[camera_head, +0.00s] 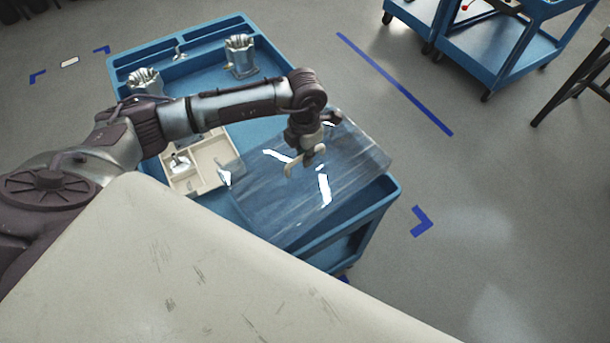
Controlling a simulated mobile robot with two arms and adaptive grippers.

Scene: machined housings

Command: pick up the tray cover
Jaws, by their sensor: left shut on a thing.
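The tray cover (275,208) is a clear, glossy box-like lid with bright reflections, over the right front part of the blue cart (388,190). My left gripper (305,163) is above the middle of the cover, pointing down, and is shut on it. I cannot tell whether the cover is resting on the cart or raised slightly. My right gripper is not in view. A beige divided tray (208,178) sits on the cart left of the cover, partly hidden by my arm.
Two metal housings, one at the back (240,55) and one at the left (146,82), stand on the cart. Another blue cart (510,45) is at the top right.

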